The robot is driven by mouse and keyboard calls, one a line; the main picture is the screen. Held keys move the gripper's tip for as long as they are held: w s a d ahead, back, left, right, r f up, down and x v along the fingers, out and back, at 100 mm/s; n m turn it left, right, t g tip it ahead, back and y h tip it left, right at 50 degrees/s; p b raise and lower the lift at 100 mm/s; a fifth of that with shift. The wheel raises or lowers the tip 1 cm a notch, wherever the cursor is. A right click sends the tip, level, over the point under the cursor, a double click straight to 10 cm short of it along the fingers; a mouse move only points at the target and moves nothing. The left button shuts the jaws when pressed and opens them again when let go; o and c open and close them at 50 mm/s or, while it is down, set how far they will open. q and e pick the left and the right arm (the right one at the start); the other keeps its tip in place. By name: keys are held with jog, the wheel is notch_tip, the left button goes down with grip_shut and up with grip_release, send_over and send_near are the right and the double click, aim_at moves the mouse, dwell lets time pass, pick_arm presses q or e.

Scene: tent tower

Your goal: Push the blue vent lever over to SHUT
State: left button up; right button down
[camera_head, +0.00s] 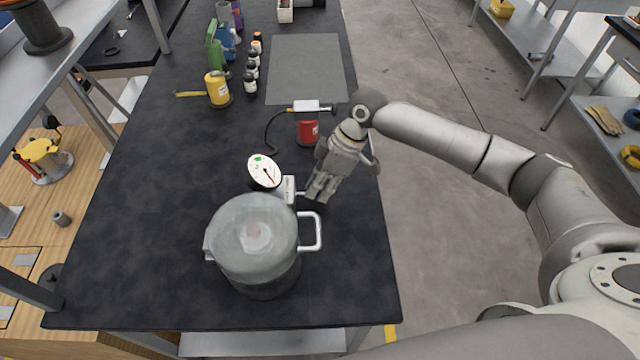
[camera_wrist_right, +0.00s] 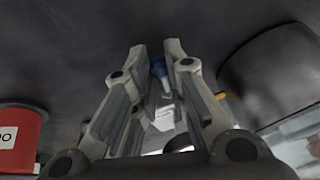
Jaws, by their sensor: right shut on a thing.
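A grey pot with a cloudy clear dome (camera_head: 250,235) stands near the front of the dark table, with a metal handle on its right. A white dial gauge (camera_head: 265,171) and a small pale block (camera_head: 289,189) sit at its back edge. My right gripper (camera_head: 318,196) is just right of the block, pointing down towards it. In the right wrist view, its fingertips (camera_wrist_right: 159,50) are closed around the blue vent lever (camera_wrist_right: 158,68). In the head view the fingers hide the lever. No SHUT mark is readable. My left gripper is out of view.
A red can (camera_head: 307,131) stands behind the right gripper, with a white-topped device and black hose beside it. A yellow can (camera_head: 217,89), several small bottles and a grey mat (camera_head: 306,68) are farther back. The table left of the pot is clear.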

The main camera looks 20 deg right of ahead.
jog(key=m+p, duration=0.1)
jog(key=p, duration=0.1)
jog(key=s+m+t+p, duration=0.1)
jog(key=m+p, duration=0.1)
jog(key=p, duration=0.1)
jog(key=s+a+m+t+p, duration=0.1)
jog(key=p, duration=0.2)
jog(key=shift+a+r+m, duration=0.1)
jog(key=shift+r+m, duration=0.2)
jog(key=shift+m, duration=0.1)
jog(key=shift+s+a+f+m+t+h+p, duration=0.2)
jog(key=shift+m+p, duration=0.25)
jog(key=shift+p, duration=0.25)
jog(key=shift+s+a+f+m+t+h+p, duration=0.1)
jog(key=shift+m+h+p, duration=0.1)
jog(key=shift+m+p, duration=0.35)
jog(key=c, duration=1.4)
grip_release()
jog(key=shift+c, duration=0.2)
jog(key=shift+d, duration=0.1)
jog(key=v, duration=1.2)
